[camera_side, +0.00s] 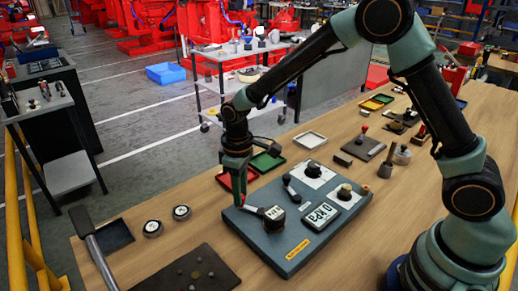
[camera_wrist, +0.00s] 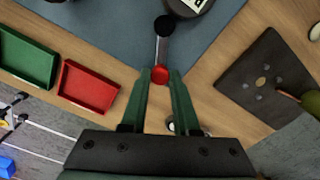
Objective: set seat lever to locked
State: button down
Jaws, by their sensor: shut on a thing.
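The lever in my gripper (camera_wrist: 160,78) has a red ball knob (camera_wrist: 160,73), a pale arm and a black hub (camera_wrist: 164,26). It sits at the near left part of the blue-grey panel (camera_side: 290,255). My gripper (camera_side: 239,203) reaches down over the panel's left edge in the side view. In the wrist view its two green fingers are shut on the red knob, one on each side. In the side view the fingers hide the knob.
The panel also bears a second lever (camera_side: 291,190), a black knob (camera_side: 344,191) and a display (camera_side: 320,216). Red (camera_wrist: 90,88) and green (camera_wrist: 28,57) trays lie beside it.

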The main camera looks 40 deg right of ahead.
jog(key=shift+r, duration=0.1)
jog(key=c, duration=0.7)
grip_release()
jog(key=shift+o, duration=0.2)
notch_tip(320, 180, up, 12)
jog(key=s+d+r+m+t, duration=0.2)
jog(key=s+d+r, duration=0.1)
jog(key=s+d, duration=0.3)
jog(key=s+d+r+m+t, duration=0.3)
jog(key=s+d, duration=0.3)
jog(key=s, duration=0.2)
jog(key=shift+r+m+t, duration=0.3)
jog(key=shift+r, duration=0.1)
